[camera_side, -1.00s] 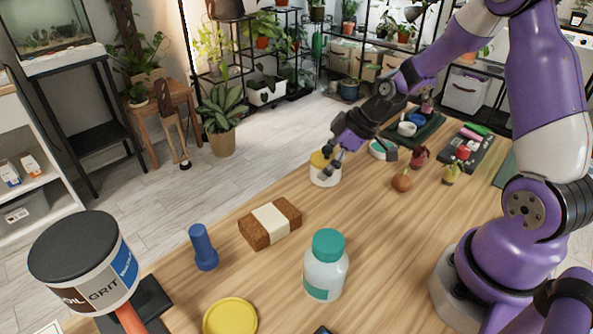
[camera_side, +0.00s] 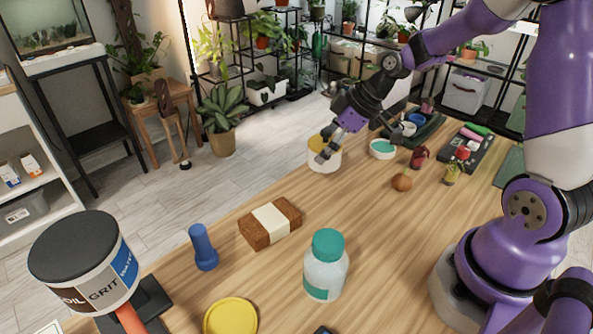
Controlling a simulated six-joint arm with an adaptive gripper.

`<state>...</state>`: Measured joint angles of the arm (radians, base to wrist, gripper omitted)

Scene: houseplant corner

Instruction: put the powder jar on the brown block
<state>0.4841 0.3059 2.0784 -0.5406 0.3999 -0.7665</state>
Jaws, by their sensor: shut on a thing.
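The powder jar (camera_side: 322,162) is a small white open jar with yellow inside, at the far edge of the table. My gripper (camera_side: 328,152) reaches down to it from the upper right and is shut on its rim. The fingers cover part of the jar's right side. The jar appears upright and a little above the tabletop. The brown block (camera_side: 254,236) lies nearer, to the left of the jar, with a cream band around its middle. Its top is bare.
A teal-capped bottle (camera_side: 325,268), a blue dumbbell-shaped thing (camera_side: 203,248) and a yellow disc (camera_side: 230,317) stand around the block. A teal-filled dish (camera_side: 382,149) and an onion (camera_side: 402,183) lie right of the jar.

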